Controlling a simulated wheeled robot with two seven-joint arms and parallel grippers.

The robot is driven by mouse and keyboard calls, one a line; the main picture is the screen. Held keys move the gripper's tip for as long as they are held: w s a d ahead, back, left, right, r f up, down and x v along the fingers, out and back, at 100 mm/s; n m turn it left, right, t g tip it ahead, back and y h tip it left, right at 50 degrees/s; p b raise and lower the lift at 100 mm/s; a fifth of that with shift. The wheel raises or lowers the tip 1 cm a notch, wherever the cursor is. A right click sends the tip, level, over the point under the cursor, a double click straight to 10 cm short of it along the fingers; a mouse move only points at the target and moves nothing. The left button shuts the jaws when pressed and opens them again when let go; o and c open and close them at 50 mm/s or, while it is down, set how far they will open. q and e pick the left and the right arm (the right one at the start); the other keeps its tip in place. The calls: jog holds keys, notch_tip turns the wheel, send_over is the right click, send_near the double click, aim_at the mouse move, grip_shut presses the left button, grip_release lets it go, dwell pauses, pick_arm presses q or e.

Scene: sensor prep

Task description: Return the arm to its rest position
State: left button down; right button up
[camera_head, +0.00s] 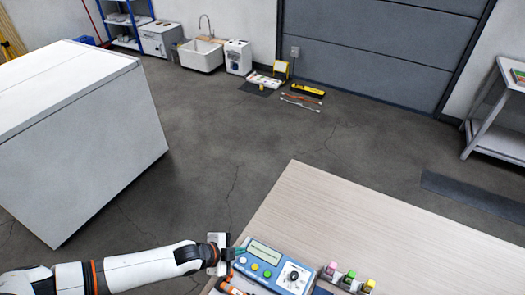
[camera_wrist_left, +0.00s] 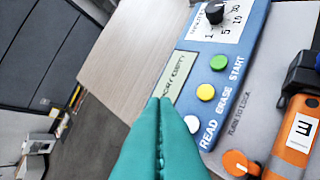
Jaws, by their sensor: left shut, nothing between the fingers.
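My left arm (camera_head: 150,267) reaches in from the lower left of the head view. Its gripper (camera_head: 238,251) is at the left edge of the blue meter box (camera_head: 270,267) on the table. In the left wrist view the teal fingers (camera_wrist_left: 161,105) are pressed together, with nothing between them. They overlap the box's near edge in that view, beside its display (camera_wrist_left: 178,78); I cannot tell whether they touch it. The box has green, yellow and white buttons and a black dial. My right gripper is not in view.
The wooden table (camera_head: 360,215) is bare behind the box. A large white cabinet (camera_head: 75,140) stands at left, with open floor (camera_head: 230,140) beyond.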

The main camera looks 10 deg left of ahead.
pick_arm(q)
jog(key=s+d+r+n, duration=0.6)
jog(key=s+d+r, duration=0.1)
jog(key=d+r, duration=0.1)
jog(key=s+a+r+n+g+y, duration=0.2)
jog(key=s+a+r+n+y, duration=0.1)
jog(key=s+a+n, duration=0.3)
jog(key=s+a+r+n+g+y, duration=0.1)
jog(key=s+a+r+n+y, duration=0.2)
jog(key=s+a, duration=0.5)
notch_tip(320, 180, down, 30)
jog(key=w+f+g+b, duration=0.1)
jog(key=b, duration=0.4)
jog(key=s+a+f+b, duration=0.1)
jog(key=s+f+b, duration=0.1)
jog(key=s+f, duration=0.6)
jog(key=s+a+f+g+b, duration=0.1)
jog(key=s+a+f, duration=0.1)
jog(key=s+f, duration=0.6)
notch_tip(320, 180, down, 5)
jog(key=shift+s+a+r+g+b, duration=0.1)
jog(key=shift+s+a+g+b, duration=0.1)
jog(key=shift+s+g+b, duration=0.15)
